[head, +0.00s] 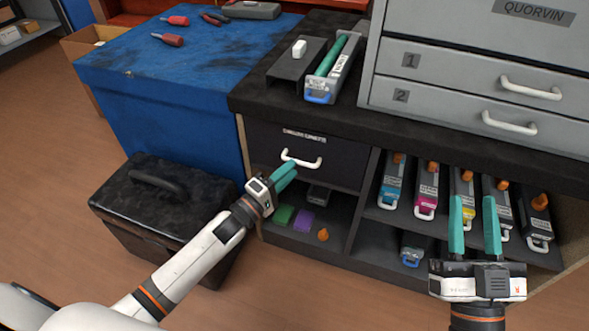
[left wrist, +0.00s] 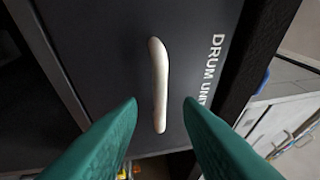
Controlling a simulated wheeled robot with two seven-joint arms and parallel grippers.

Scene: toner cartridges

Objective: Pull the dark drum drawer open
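The dark drum drawer (head: 268,148) is set under the black worktop and looks shut in the head view. Its front with white "DRUM UNIT" lettering fills much of the left wrist view (left wrist: 195,60). Its white bar handle (head: 301,159) also shows in the left wrist view (left wrist: 158,85), lying between the lines of my two teal fingers. My left gripper (head: 288,172) is open just in front of and below the handle; I cannot tell whether it touches it. My right gripper (head: 475,215) is open and empty in front of the toner shelf at the right.
Several toner cartridges (head: 427,190) lean on the shelf right of the drawer. A black case (head: 165,195) stands on the floor at the left, beside a blue cabinet (head: 185,85). A grey printer (head: 450,75) with two drawers stands on the worktop (head: 270,95).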

